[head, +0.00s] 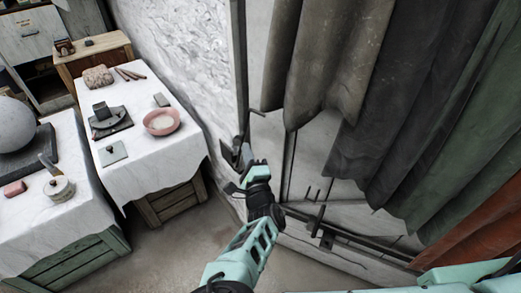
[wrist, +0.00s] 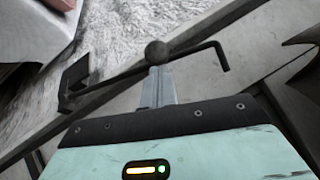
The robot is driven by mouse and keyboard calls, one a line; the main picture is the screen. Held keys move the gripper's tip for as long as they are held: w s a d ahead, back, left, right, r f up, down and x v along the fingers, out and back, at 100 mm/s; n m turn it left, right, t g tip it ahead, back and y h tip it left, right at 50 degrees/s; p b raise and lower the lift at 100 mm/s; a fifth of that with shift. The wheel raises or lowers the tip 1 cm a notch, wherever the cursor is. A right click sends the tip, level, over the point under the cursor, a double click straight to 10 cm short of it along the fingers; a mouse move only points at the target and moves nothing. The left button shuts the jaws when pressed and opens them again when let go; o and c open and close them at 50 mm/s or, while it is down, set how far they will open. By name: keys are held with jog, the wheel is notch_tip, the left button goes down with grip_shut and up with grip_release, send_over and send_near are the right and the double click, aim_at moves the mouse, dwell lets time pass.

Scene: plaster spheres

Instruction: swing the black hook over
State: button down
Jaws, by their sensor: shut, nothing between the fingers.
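The black hook (wrist: 195,49) is a thin rod with a round knob (wrist: 157,52) along it and a bent right end, in the wrist view. Its left end meets a dark plate (wrist: 73,80) at the pale frame. My gripper (wrist: 157,84) is shut and empty, with its fingertips right at the knob; whether they touch it I cannot tell. In the head view my gripper (head: 246,152) is at the frame beside the dark plate (head: 228,153), and my gripper hides part of the hook there.
Grey, dark and green curtains (head: 405,110) hang to the right of my arm. A black latch (head: 319,223) sits on the low rail. A white-clothed table (head: 185,150) with a pink bowl (head: 161,121) stands to the left. Bare floor (head: 165,245) lies between.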

aim_at(234, 142)
jog(key=a, duration=0.1)
jog(key=w+a+r+n+p, duration=0.1)
jog(key=a+n+g+p, duration=0.1)
jog(key=shift+w+a+r, duration=0.1)
jog(key=shift+w+r, duration=0.15)
jog(key=shift+r, duration=0.1)
jog(key=shift+w+a+n+g+p, duration=0.3)
jog(key=shift+a+p, duration=0.1)
jog(key=shift+a, duration=0.2)
jog(key=shift+w+a+n+g+p, duration=0.2)
jog(key=shift+a+n+g+p, duration=0.15)
jog(key=shift+a, duration=0.2)
jog(key=shift+a+r, duration=0.1)
jog(key=shift+a, duration=0.05)
